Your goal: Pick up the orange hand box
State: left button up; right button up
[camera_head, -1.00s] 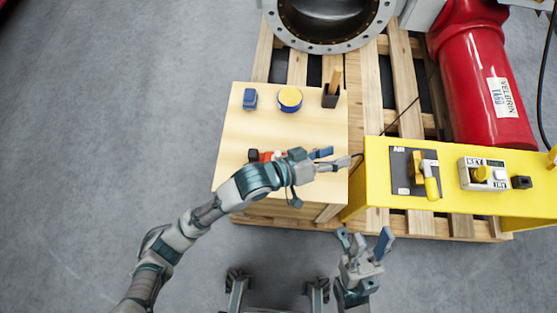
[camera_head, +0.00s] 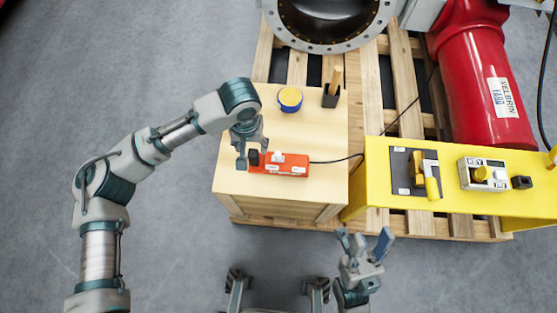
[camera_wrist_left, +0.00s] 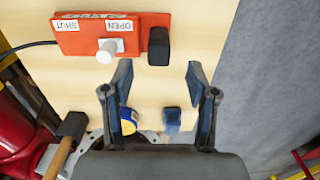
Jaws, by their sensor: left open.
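The orange hand box (camera_head: 287,166) lies on the pale wooden crate top, with white labels, a white knob and a black end piece. In the left wrist view the orange hand box (camera_wrist_left: 75,40) shows its SHUT and OPEN labels. My left gripper (camera_head: 243,158) is over the crate at the box's left, black end. In the wrist view my left gripper (camera_wrist_left: 158,70) is open and empty, its fingertips just short of the black end piece. My right gripper (camera_head: 364,238) is open and empty, in front of the crate and away from the box.
A cable runs from the box to the right. The crate top (camera_head: 322,125) carries a blue-yellow round item (camera_head: 290,99), a wooden-handled tool (camera_head: 332,90) and a small blue item (camera_wrist_left: 172,117). A yellow panel stand (camera_head: 450,203) is at right.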

aim_at(252, 153)
pick_arm(q)
notch_tip(252, 153, down, 7)
grip_shut()
dwell(0.5)
